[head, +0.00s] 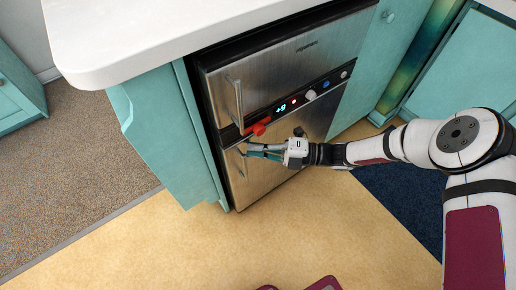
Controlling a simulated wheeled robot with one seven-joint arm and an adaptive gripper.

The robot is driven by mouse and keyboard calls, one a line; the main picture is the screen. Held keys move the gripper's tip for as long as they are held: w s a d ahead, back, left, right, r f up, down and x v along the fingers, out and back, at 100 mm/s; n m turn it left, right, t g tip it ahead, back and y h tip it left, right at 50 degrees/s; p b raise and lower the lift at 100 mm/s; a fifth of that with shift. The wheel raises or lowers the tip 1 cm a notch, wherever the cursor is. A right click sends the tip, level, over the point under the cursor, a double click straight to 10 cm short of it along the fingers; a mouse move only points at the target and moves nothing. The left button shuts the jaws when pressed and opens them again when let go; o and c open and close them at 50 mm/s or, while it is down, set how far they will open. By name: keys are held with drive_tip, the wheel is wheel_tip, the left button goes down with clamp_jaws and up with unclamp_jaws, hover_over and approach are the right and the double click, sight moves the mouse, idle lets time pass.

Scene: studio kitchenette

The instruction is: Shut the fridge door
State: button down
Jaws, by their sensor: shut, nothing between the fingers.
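The fridge is a steel unit under the counter, with an upper door (295,65) and a lower door (275,155). Each door has a vertical bar handle at its left side: the upper handle (236,104) and the lower handle (239,163). Both doors look about flush with the cabinet; a small gap cannot be ruled out. My gripper (251,150) is shut and empty in front of the lower door, by the top of its handle. Whether it touches the door or handle cannot be told. My wrist and forearm hide part of the lower door.
A control strip (310,95) with a lit display and knobs runs between the doors. A red object (261,127) sits at its left end. A white counter (150,40) overhangs above. Teal cabinets (165,130) flank the fridge. The tan floor (300,235) in front is mostly clear.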

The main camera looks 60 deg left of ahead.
drive_tip(key=shift+d+r+p, duration=0.15)
drive_tip(key=shift+r+p, duration=0.1)
drive_tip(key=shift+p, duration=0.05)
drive_tip(key=w+d+p, duration=0.2)
drive_tip(key=w+d, duration=0.6)
drive_tip(key=d, duration=0.1)
drive_tip(key=shift+w+d+f, duration=0.25)
drive_tip(key=shift+w+d, duration=0.05)
